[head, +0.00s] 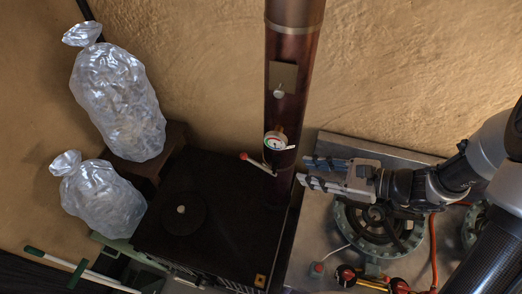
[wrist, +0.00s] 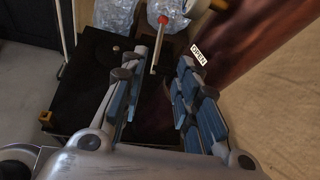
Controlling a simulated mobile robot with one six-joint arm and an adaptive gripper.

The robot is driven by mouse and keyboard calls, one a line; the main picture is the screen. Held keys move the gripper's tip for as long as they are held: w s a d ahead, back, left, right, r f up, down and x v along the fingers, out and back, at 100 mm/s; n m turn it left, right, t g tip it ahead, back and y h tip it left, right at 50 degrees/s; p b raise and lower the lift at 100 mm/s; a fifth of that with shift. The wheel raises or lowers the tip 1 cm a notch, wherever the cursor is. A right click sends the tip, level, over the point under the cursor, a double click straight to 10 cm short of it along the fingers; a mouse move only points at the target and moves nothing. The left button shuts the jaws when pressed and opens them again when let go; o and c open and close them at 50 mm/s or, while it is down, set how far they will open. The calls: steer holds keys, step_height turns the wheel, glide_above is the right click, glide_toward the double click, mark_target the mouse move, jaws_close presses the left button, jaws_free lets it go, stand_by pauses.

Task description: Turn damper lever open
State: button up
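The damper lever (head: 258,164) is a thin pale metal rod with a red ball end, at the front of the dark reddish stove pipe (head: 292,60). In the head view its red end points up and left. My gripper (head: 303,172) is open and empty, just right of the pipe, with its fingers pointing left toward it. In the wrist view the lever (wrist: 158,42) shows beyond the gap between my open fingers (wrist: 157,80), red ball at the top. I see no contact with it. A white "OPEN" label (wrist: 198,55) is on the pipe.
A round gauge (head: 276,141) sits on the pipe above the lever. The black stove (head: 165,245) stands left, with two clear bags (head: 118,103) (head: 103,205) beyond it. A gas burner (head: 375,232) on a metal counter lies below my gripper at right.

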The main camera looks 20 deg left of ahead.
mark_target(257, 163)
steer(key=b+x, duration=0.2)
steer(key=x, duration=1.5)
steer(key=shift+s+a+f, duration=0.1)
steer(key=shift+s+a, duration=0.05)
steer(key=shift+a, duration=0.05)
steer(key=shift+c, duration=0.5)
jaws_close()
